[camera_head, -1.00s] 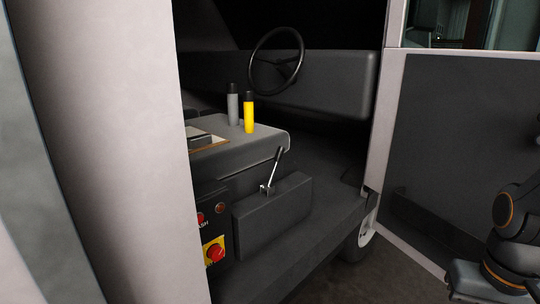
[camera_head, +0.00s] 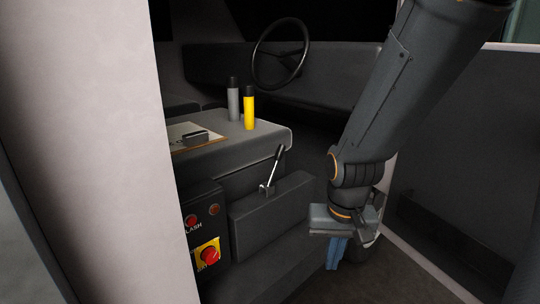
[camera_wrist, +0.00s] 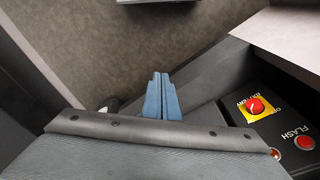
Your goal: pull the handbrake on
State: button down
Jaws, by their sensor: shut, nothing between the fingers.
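The handbrake is a lever (camera_head: 273,168) with a metal shaft and a black grip. It rises from a dark box (camera_head: 270,208) on the cab floor and leans to the right and up in the head view. My gripper (camera_head: 336,264) is to the right of the box, apart from the lever, with its blue fingers pointing down. In the wrist view the fingers (camera_wrist: 162,84) are together with nothing between them. The lever does not show in the wrist view.
A red knob on a yellow plate (camera_head: 208,254) and a red FLASH button (camera_head: 191,221) sit left of the box. A grey cylinder (camera_head: 233,100) and a yellow cylinder (camera_head: 249,108) stand on the console (camera_head: 232,143). A steering wheel (camera_head: 280,52) is behind. A pale pillar (camera_head: 95,130) bounds the left.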

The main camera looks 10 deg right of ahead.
aim_at(275, 166)
jog(key=w+d+r+m+t+y+p, duration=0.1)
jog(key=w+d+r+m+t, duration=0.15)
jog(key=w+m+t, duration=1)
jog(key=w+d+r+m+t+y+p, duration=0.1)
jog(key=w+r+m, duration=0.4)
jog(key=w, duration=1.6)
jog(key=w+a+f+m+p, duration=0.1)
jog(key=w+a+p, duration=0.2)
jog(key=w+a, duration=0.2)
jog(key=w, duration=0.3)
jog(key=shift+w, duration=0.15)
jog(key=shift+f+m, duration=0.1)
jog(key=shift+m, duration=0.15)
